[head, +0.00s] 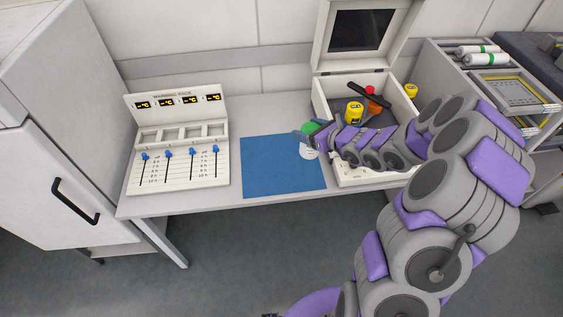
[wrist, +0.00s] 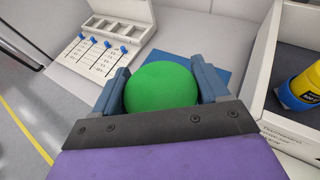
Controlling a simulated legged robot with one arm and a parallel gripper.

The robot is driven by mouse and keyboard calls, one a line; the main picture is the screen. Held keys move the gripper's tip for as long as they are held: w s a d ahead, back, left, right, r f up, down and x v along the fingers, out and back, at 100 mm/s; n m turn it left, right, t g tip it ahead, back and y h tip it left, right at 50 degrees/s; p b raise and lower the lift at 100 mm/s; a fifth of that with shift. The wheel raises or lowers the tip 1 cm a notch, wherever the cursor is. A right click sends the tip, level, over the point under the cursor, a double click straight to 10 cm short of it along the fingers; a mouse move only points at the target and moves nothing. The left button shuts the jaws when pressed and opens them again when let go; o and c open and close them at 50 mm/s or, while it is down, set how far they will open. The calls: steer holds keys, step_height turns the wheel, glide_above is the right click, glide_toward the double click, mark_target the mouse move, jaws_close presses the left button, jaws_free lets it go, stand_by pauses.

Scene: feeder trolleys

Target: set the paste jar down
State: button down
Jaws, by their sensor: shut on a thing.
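The paste jar has a green lid (head: 309,127) and a pale body (head: 308,153) that shows below my fingers in the head view. My gripper (head: 308,140) is shut on it. In the wrist view the round green lid (wrist: 162,85) sits between the two grey-blue fingers and hides the jar's body. The jar is over the right edge of the blue mat (head: 275,168) in the head view; I cannot tell whether it touches the mat. The mat also shows behind the jar in the wrist view (wrist: 208,55).
A warming rack (head: 177,180) with blue sliders stands left of the mat. An open white case (head: 375,178) stands right, holding a yellow jar (head: 354,113) and a red-topped item (head: 373,103). The mat's left part is clear. A white cabinet (head: 50,190) stands far left.

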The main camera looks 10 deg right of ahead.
mark_target(313, 158)
steer(key=shift+n+g+y, duration=0.3)
steer(key=shift+n, duration=0.2)
steer(key=s+f, duration=0.1)
steer(key=f, duration=0.2)
steer(key=s+d+f, duration=0.1)
steer(key=f, duration=0.3)
steer(key=s+f, duration=0.1)
steer(key=f, duration=0.2)
steer(key=shift+s+d+f, duration=0.15)
steer(key=shift+s+f, duration=0.1)
steer(key=shift+f, duration=0.1)
steer(key=b+x, duration=0.1)
steer(key=x, duration=0.4)
steer(key=d+f+b+x, duration=0.1)
steer(key=b+x, duration=0.1)
steer(key=x, duration=0.3)
steer(key=w+d+b+x, duration=0.1)
steer(key=x, duration=0.4)
steer(key=shift+w+f+b, duration=0.35)
steer(key=shift+f+b, duration=0.05)
steer(key=shift+d+r, duration=0.1)
steer(key=shift+d, duration=0.25)
steer(key=shift+c, duration=1.4)
jaws_free()
steer(key=shift+d, duration=0.1)
steer(key=shift+o, duration=1.4)
steer(key=shift+a, duration=0.35)
